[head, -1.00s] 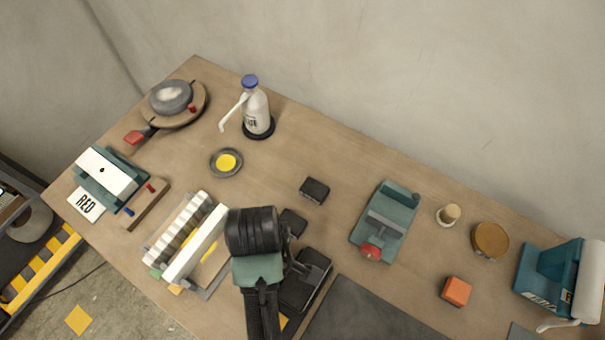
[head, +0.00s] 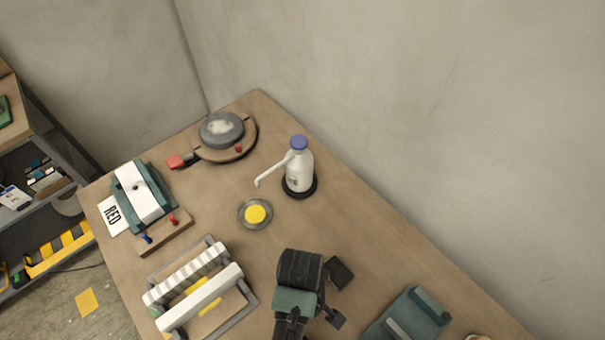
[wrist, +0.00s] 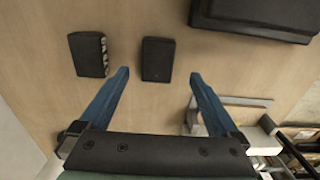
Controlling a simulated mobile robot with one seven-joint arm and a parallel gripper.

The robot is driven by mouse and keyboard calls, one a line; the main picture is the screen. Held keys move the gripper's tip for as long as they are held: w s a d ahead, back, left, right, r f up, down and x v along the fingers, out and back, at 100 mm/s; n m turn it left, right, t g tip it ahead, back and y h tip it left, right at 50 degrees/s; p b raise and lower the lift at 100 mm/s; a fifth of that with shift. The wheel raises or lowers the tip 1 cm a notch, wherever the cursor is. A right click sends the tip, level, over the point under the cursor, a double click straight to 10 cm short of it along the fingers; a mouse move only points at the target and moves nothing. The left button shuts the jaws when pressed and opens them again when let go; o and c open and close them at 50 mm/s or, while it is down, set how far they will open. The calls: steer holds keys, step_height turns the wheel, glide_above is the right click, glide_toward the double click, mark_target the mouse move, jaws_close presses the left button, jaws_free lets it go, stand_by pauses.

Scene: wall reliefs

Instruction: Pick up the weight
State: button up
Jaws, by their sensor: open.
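Two small dark blocks lie on the wooden table; I cannot tell for sure which is the weight. In the wrist view, one plain dark block (wrist: 157,59) lies just beyond and between the fingertips of my gripper (wrist: 159,76). The other dark block (wrist: 88,54), with pale marks along one side, lies to the left, outside the fingers. My gripper is open with its two blue fingers spread and nothing between them. In the head view one dark block (head: 340,272) shows beside my wrist, which hides the fingers and much of the area below.
A larger dark object (wrist: 255,15) lies at the wrist view's top right. On the table (head: 375,245) stand a white pump bottle (head: 300,172), a yellow-centred dish (head: 255,214), a roller frame (head: 200,290), a teal device (head: 410,318) and a round burner-like device (head: 222,130). A wall borders the right.

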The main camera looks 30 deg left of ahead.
steer(key=shift+w+f+p, duration=0.15)
steer(key=shift+f+p, duration=0.35)
steer(key=shift+f, duration=2.2)
steer(key=shift+c, duration=0.3)
jaws_close()
